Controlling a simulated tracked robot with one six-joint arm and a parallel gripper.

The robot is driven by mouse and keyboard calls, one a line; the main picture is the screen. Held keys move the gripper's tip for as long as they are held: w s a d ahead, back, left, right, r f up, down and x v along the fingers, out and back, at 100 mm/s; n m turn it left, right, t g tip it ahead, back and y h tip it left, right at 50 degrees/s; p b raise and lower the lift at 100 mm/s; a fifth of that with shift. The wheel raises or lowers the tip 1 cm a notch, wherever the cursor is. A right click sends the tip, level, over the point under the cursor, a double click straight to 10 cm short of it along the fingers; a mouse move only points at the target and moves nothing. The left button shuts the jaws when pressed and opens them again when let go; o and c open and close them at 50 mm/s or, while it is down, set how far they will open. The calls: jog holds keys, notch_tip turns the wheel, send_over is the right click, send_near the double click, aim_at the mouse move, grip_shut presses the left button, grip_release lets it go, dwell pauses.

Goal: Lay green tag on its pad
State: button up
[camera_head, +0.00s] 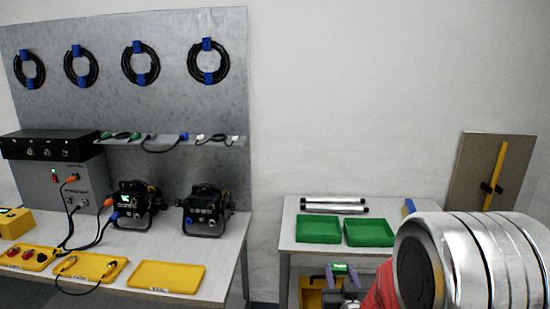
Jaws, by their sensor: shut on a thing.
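My gripper (340,277) is low in the picture, right of centre, in front of the right-hand table. Its two purple fingers are closed on a small green tag (340,267), which shows between and just above them. The tag is in front of the table's lower part, below the green trays. I cannot make out a pad for the tag. A small green-and-white patch (124,197) shows on the left black lamp unit, but I cannot tell what it is.
Two green trays (319,229) (369,232) and metal tubes (334,206) lie on the right table (290,215). A yellow bin (310,292) is beneath. The left bench holds black lamp units (207,208), yellow trays (167,276) and cables. My silver arm link covers the lower right.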

jog(key=a, duration=0.3)
jog(key=shift+r+n+y, duration=0.1)
jog(key=shift+n+y, duration=0.2)
jog(key=shift+y, duration=0.1)
jog(key=shift+s, duration=0.25)
jog(key=shift+s, duration=0.15)
